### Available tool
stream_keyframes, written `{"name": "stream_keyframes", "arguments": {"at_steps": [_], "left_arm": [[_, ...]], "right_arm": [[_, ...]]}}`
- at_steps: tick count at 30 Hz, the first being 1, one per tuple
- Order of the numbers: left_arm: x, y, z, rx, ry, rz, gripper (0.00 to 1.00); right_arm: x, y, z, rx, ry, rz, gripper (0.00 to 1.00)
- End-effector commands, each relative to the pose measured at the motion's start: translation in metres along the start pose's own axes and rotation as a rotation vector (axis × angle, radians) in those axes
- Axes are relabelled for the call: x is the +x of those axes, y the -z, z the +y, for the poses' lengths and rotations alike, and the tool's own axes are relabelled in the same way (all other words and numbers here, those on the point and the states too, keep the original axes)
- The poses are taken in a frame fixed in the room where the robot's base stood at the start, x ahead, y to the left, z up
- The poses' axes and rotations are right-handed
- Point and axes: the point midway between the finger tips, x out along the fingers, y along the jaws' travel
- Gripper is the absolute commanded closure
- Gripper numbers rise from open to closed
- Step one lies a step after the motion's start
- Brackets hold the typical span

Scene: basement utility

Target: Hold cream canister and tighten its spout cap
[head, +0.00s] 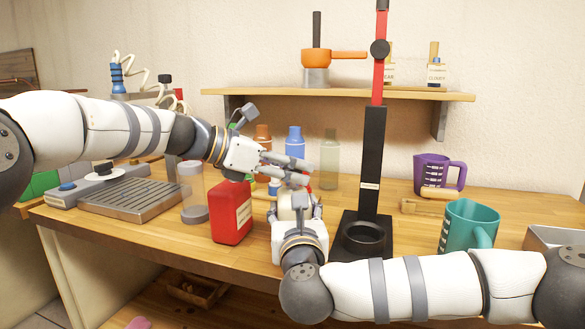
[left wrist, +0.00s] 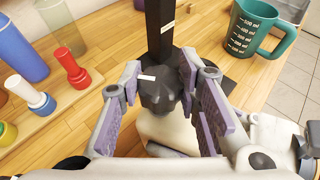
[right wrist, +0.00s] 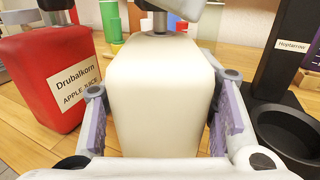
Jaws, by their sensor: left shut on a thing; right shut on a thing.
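The cream canister (right wrist: 160,85) stands upright on the wooden bench and fills the middle of the right wrist view. In the head view only a little of it (head: 290,208) shows between the arms. My right gripper (right wrist: 162,118) is shut on its body, one finger on each side; it also shows in the head view (head: 297,212). The dark spout cap (left wrist: 160,92) is on top of the canister in the left wrist view. My left gripper (left wrist: 162,100) is shut on the cap from above, and shows in the head view (head: 297,172). The cap is hidden in the head view.
A red apple juice canister (head: 231,213) stands close on the left. A black stand (head: 371,170) with a ring base is close on the right. A teal measuring jug (head: 467,226), a purple jug (head: 431,174) and a clear cylinder (head: 194,190) are farther out. Bottles stand behind.

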Motion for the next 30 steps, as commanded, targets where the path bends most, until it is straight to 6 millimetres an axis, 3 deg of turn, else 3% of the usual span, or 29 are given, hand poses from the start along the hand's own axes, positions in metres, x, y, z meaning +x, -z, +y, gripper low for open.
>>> {"name": "stream_keyframes", "arguments": {"at_steps": [18, 19, 21, 30], "left_arm": [[-0.0017, -0.0006, 0.0010, 0.021, 0.036, 0.001, 0.97], [-0.0017, -0.0006, 0.0010, 0.021, 0.036, 0.001, 0.67], [-0.0017, -0.0006, 0.0010, 0.021, 0.036, 0.001, 0.51], [-0.0020, 0.0000, 0.0005, 0.019, 0.038, 0.001, 0.48]], "right_arm": [[-0.0017, 0.0006, 0.0036, -0.002, -0.009, 0.001, 0.91], [-0.0016, 0.0006, 0.0035, -0.002, -0.009, 0.001, 0.91], [-0.0016, 0.0007, 0.0033, -0.002, -0.009, 0.002, 0.91], [-0.0008, 0.0007, 0.0016, 0.000, -0.004, 0.002, 0.91]]}}
